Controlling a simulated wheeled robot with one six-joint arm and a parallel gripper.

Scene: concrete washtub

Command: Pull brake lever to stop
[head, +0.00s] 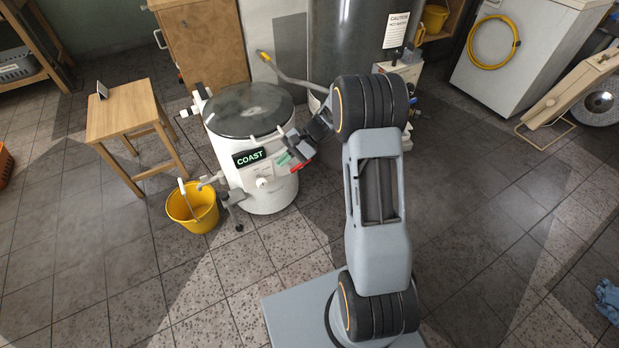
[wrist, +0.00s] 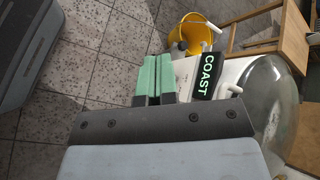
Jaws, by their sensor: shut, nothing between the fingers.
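The white washtub (head: 226,137) stands on the floor left of my arm, with a round clear lid (head: 248,108) and a black display (head: 249,157) reading COAST in green. A bent grey lever (head: 295,80) with a yellow tip (head: 265,57) rises behind the tub; its lower end is hidden. My gripper (head: 283,160) is at the tub's front right, beside the display and away from the grey lever. In the wrist view its green fingers (wrist: 154,75) are together and hold nothing. A small red part (head: 301,166) shows by the fingers; I cannot tell what it belongs to.
A yellow bucket (head: 193,206) stands in front of the tub at left, beside a wooden stool (head: 124,108). A dark tank (head: 347,40) and wooden cabinet (head: 203,42) stand behind. A white appliance (head: 515,50) is at back right. Tiled floor at right is mostly clear.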

